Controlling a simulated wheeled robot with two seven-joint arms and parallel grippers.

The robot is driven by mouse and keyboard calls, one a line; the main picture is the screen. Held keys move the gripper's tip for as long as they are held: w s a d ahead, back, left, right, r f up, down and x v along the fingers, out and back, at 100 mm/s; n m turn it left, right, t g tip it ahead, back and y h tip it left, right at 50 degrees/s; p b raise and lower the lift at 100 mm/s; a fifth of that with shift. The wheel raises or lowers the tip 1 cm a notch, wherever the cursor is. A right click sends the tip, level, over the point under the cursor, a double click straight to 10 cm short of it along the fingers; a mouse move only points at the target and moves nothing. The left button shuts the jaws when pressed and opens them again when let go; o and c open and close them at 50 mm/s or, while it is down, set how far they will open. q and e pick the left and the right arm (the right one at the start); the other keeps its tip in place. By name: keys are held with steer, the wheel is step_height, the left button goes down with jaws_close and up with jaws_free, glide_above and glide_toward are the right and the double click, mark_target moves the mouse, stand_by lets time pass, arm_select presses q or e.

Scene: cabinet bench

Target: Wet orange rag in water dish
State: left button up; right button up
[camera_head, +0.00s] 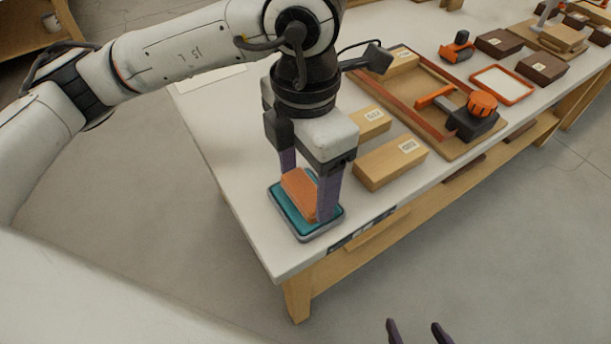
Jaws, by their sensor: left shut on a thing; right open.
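The orange rag (298,190) is a folded block between the purple fingers of my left gripper (306,200), which is shut on it. The rag is in or just over the teal water dish (294,222), a shallow rectangular dish with a grey rim near the bench's front corner. I cannot tell whether the rag touches the dish floor. The right finger hides part of the rag and dish. My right gripper (419,334) is open and empty at the bottom edge, away from the bench; only its fingertips show.
Wooden blocks with labels (392,163) stand right of the dish. Behind them is a wooden board (402,90) with a clamp with an orange knob (470,116). An orange-framed white pad (502,85) and dark blocks (541,68) lie farther right. The bench top (215,130) is bare left of the dish.

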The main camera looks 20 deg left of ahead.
stand_by(0.4)
arm_select(q)
steer(key=shift+f+b, duration=0.1)
steer(key=shift+b, duration=0.25)
stand_by(0.3)
stand_by(0.5)
steer(key=shift+r, duration=0.25)
step_height(320, 180, up, 2)
steer(key=shift+r+p, duration=0.1)
steer(key=shift+p, duration=0.7)
steer(key=shift+r+p, duration=0.8)
steer(key=shift+r, duration=0.55)
steer(key=shift+r+p, duration=0.45)
steer(key=shift+r, duration=0.45)
